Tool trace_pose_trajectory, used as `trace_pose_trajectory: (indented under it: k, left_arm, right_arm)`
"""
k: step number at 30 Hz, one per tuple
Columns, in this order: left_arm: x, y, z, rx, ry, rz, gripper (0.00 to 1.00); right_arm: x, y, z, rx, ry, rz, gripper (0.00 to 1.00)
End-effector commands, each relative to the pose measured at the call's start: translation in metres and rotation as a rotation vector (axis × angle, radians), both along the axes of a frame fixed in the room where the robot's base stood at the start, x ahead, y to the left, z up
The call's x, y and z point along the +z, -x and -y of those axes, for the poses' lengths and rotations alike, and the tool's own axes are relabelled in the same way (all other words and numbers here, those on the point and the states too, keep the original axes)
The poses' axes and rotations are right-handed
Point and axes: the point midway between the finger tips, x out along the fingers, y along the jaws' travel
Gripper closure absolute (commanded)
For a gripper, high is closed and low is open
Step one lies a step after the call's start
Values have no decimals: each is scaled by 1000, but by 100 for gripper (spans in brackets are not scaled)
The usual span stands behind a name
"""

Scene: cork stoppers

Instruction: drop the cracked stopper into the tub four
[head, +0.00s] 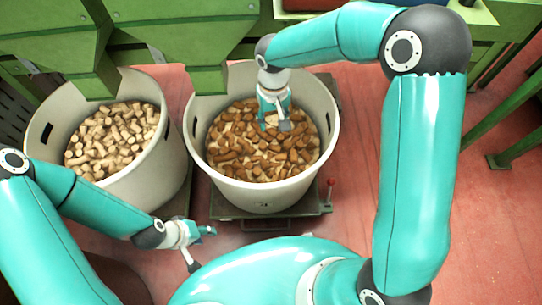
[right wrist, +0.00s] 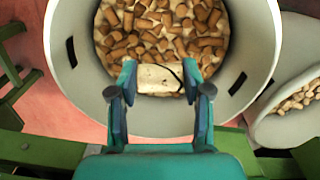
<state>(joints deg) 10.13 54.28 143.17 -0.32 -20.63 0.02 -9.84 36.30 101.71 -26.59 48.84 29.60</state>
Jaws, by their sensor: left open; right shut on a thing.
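A pale stopper (right wrist: 158,79) with a dark curved crack near its right end shows in the right wrist view. My right gripper (right wrist: 160,74) is shut on it, one finger at each end. In the head view my right gripper (head: 277,123) hangs over the middle tub (head: 262,195), within its rim; the held stopper is hard to make out there. This tub holds many brown and pale stoppers, and also fills the right wrist view (right wrist: 90,100). The small mark on its front is too small to read. My left gripper (head: 202,248) is open and empty, in front of the tubs.
A second tub (head: 150,180) of pale stoppers stands at the left; its edge shows in the right wrist view (right wrist: 265,130). Green machinery (head: 180,30) overhangs both tubs at the back. The middle tub stands on a dark platform (head: 300,213).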

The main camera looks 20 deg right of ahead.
Motion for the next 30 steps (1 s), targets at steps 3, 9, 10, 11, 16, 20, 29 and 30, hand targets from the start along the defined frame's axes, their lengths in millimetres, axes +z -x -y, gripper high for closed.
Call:
trace_pose_trajectory:
  k: [3, 9, 10, 11, 16, 20, 29, 30]
  left_arm:
    - [-44, 0, 0, 0, 0, 1, 59]
    - [-65, 0, 0, 0, 0, 1, 59]
    - [-66, 0, 0, 0, 0, 1, 59]
    - [-67, 0, 0, 0, 0, 1, 59]
    - [-73, 0, 0, 0, 0, 1, 59]
    - [-83, 0, 0, 0, 0, 1, 59]
    - [-107, 0, 0, 0, 0, 1, 59]
    - [-108, 0, 0, 0, 0, 1, 59]
  right_arm:
    - [-38, 1, -8, -3, -1, 1, 64]
    - [-54, 2, -14, -7, -1, 1, 64]
    - [-55, 2, -14, -8, -1, 1, 64]
    - [-56, 2, -15, -8, -1, 1, 64]
    - [-64, 3, -15, -9, -1, 0, 64]
    - [-77, 3, -15, -9, -1, -1, 64]
    - [-108, 3, -14, -9, -1, -1, 64]
    - [-111, 3, -14, -8, -1, 0, 64]
